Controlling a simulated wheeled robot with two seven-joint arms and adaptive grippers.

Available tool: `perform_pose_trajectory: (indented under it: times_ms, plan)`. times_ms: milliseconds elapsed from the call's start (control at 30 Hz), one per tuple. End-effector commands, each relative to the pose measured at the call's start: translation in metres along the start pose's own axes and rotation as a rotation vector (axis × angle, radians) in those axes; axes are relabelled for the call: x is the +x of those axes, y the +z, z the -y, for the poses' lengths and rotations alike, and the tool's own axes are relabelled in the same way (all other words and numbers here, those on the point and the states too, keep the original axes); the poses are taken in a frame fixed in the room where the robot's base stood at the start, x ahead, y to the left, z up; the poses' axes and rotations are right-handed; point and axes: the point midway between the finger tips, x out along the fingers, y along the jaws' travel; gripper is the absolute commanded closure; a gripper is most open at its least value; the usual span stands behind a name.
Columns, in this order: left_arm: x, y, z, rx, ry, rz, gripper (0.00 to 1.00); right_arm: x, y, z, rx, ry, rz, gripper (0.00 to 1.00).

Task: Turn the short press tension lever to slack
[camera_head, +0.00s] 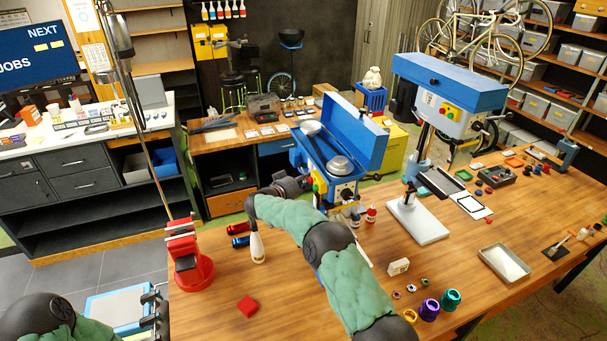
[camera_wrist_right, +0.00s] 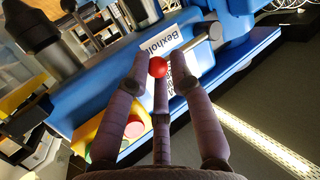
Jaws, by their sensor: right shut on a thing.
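The blue machine (camera_head: 345,135) with an open lid stands at the far edge of the wooden bench. Its side with a white label fills much of the right wrist view (camera_wrist_right: 110,75). A round red knob (camera_wrist_right: 158,67), which looks like the end of the short tension lever, sits between my right gripper's fingertips (camera_wrist_right: 160,75). The fingers are closed around it. The lever's shaft and angle are mostly hidden. A silver cylinder (camera_wrist_right: 203,43) sticks out beside the label. In the head view my right gripper (camera_head: 304,184) is at the machine's left front side. My left gripper is out of view.
Red and green buttons (camera_wrist_right: 134,127) on a yellow panel lie close below my right fingers. A blue and white press (camera_head: 440,95) stands further right. A red stand (camera_head: 190,265) is at the left bench edge.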

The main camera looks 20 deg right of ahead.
Motion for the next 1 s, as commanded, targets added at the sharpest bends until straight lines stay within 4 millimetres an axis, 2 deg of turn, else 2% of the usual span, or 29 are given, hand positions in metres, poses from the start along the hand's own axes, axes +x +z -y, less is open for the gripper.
perform_pose_trajectory:
  times_ms: [33, 233, 600, 1000]
  plan:
    - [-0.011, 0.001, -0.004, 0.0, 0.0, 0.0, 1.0, -0.001, -0.009, -0.001, -0.021, 0.005, 0.014, 1.0]
    - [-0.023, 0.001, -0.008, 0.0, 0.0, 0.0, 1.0, -0.001, -0.015, -0.001, -0.109, 0.017, 0.072, 1.0]
    - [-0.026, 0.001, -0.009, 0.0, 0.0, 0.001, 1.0, -0.001, -0.022, 0.0, -0.208, 0.03, 0.136, 1.0]
    - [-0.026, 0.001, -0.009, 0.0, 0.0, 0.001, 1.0, -0.001, -0.023, 0.0, -0.22, 0.031, 0.143, 1.0]
